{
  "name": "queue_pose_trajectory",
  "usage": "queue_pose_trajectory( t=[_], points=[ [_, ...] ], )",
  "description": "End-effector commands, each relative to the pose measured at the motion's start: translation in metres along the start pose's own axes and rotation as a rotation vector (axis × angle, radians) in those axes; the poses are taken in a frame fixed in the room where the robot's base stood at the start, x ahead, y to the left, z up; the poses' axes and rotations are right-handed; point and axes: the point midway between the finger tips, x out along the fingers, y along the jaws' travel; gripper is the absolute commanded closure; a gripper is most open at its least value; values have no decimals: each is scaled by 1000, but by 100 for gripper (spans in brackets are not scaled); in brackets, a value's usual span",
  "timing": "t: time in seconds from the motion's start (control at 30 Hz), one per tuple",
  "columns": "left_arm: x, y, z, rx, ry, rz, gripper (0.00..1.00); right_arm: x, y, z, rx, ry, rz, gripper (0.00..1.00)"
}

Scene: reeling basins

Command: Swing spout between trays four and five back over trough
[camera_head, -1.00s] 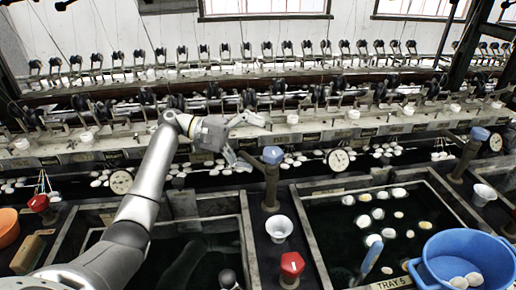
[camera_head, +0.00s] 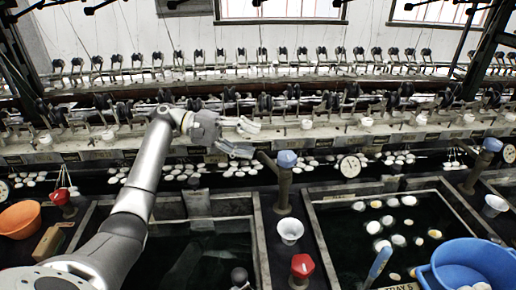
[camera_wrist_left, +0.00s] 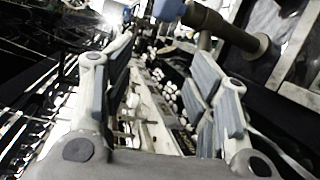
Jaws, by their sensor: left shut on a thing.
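The spout (camera_head: 267,162) is a dark brown pipe on a post with a blue knob (camera_head: 287,158), between two basins. In the head view its free end points up and left toward the trough (camera_head: 330,165) holding white cocoons. My left gripper (camera_head: 249,141) is at the spout's free end, its two fingers part-way apart. It is shut on the spout, though the contact is hard to make out. In the left wrist view the blue knob and brown pipe (camera_wrist_left: 228,27) show beyond the fingertips (camera_wrist_left: 163,62). My right gripper is out of view.
A dial gauge (camera_head: 350,166) stands right of the spout. A white cup (camera_head: 290,230) and red knob (camera_head: 302,266) are in front of the post. A blue tub (camera_head: 470,262) is at lower right, an orange bowl (camera_head: 20,219) at left. The reeling bench (camera_head: 300,130) runs behind.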

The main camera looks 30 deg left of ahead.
Motion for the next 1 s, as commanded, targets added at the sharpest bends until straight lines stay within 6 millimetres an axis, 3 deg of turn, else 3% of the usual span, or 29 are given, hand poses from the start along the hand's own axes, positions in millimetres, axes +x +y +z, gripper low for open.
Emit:
queue_pose_trajectory(
  t=[1.0],
  points=[
    [-66,-16,4,-22,-11,-10,63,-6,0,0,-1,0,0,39]
  ],
)
